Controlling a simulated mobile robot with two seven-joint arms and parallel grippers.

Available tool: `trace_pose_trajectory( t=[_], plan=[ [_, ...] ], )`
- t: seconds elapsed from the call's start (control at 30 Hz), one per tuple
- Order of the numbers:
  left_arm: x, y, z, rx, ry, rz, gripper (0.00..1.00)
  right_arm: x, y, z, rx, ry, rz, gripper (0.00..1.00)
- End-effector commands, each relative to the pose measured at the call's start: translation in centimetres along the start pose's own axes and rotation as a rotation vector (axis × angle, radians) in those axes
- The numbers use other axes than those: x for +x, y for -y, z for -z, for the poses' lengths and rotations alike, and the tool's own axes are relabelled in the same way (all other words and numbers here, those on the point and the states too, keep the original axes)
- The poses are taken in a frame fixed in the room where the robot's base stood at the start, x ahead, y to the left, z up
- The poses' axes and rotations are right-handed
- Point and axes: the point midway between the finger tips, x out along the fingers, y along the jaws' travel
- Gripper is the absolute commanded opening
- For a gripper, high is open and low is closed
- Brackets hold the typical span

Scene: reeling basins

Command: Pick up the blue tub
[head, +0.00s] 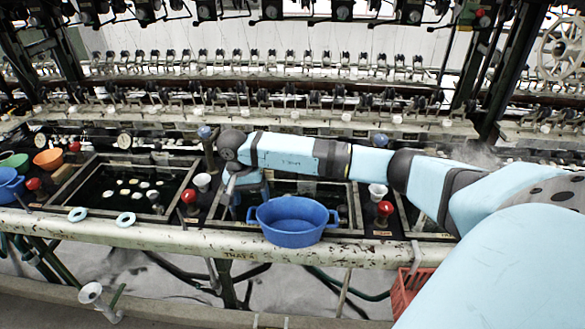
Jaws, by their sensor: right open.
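The blue tub (293,222) is an oval basin with a handle at each end. It sits upright at the front edge of the bench, at the middle of the head view, and looks empty. My right arm reaches in from the right, above and behind the tub. My right gripper (245,190) points down just behind and left of the tub's left handle. It is open and holds nothing. Its fingertips are partly hard to make out, and I cannot tell whether they touch the tub. My left gripper is not in view.
Another blue container (10,186), a green bowl (15,162) and an orange bowl (48,159) stand at the far left. Dark water basins, red knobs and white cups line the bench. Two pale rings (126,219) lie on the front ledge. A red crate (408,288) stands below.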

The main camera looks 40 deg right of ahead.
Motion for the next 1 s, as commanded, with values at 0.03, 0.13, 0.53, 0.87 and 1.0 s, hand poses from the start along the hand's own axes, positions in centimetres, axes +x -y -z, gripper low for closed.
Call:
trace_pose_trajectory(
  t=[0.03,0.13,0.53,0.87,1.0],
  plan=[
    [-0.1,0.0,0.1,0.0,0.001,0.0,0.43,0.8,0.0,-0.1,0.0,0.003,-0.001,0.74],
    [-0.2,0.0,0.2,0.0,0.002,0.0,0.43,1.9,0.0,0.0,0.001,0.002,0.0,0.74],
    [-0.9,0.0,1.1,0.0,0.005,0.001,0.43,6.3,0.2,-0.5,0.002,0.004,0.001,0.74],
    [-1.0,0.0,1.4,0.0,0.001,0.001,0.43,7.7,0.3,-0.4,0.001,0.001,0.004,0.74],
    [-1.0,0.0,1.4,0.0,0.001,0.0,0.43,7.6,0.2,-0.4,0.001,0.001,0.003,0.53]
  ],
)
